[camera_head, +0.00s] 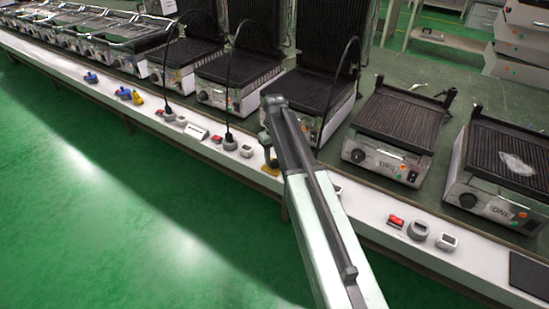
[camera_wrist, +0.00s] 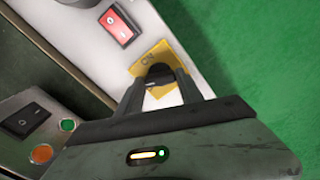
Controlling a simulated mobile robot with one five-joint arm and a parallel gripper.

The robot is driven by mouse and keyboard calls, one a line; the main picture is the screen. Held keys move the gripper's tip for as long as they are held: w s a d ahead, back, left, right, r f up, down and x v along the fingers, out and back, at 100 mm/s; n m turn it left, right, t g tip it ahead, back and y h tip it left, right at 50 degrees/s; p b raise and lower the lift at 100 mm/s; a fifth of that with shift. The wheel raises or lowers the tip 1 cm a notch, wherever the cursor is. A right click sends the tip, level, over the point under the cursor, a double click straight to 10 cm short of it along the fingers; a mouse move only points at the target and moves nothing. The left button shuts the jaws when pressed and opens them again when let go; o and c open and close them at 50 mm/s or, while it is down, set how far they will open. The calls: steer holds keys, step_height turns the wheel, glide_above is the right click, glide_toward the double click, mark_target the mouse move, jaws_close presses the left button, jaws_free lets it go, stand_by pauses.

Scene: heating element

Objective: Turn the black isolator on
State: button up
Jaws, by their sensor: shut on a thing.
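The black isolator (camera_wrist: 159,71) sits on a yellow plate (camera_wrist: 149,54) on the white strip along the bench front. Lettering that looks like ON shows on the plate. My gripper (camera_wrist: 161,80) reaches down over the plate and is shut on the isolator's dark knob, one finger on each side. The fingers hide much of the knob, so its exact angle is hard to tell. In the head view my gripper (camera_head: 269,147) is at the strip, and only an edge of the yellow plate (camera_head: 271,169) shows beside it.
A red rocker switch (camera_wrist: 117,25) is close beside the plate. Contact grills, one with a ribbed plate (camera_head: 402,118), line the bench behind. Blue and yellow isolators (camera_head: 129,96) sit farther left on the strip. The green floor (camera_head: 130,190) in front is clear.

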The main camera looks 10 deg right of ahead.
mark_target(275, 160)
steer(key=m, duration=1.2)
steer(key=shift+m, duration=0.3)
stand_by(0.3)
steer(key=o, duration=1.4)
steer(key=shift+r, duration=0.1)
step_height(275, 160, up, 8)
steer(key=p, duration=0.8)
steer(key=shift+f, duration=0.2)
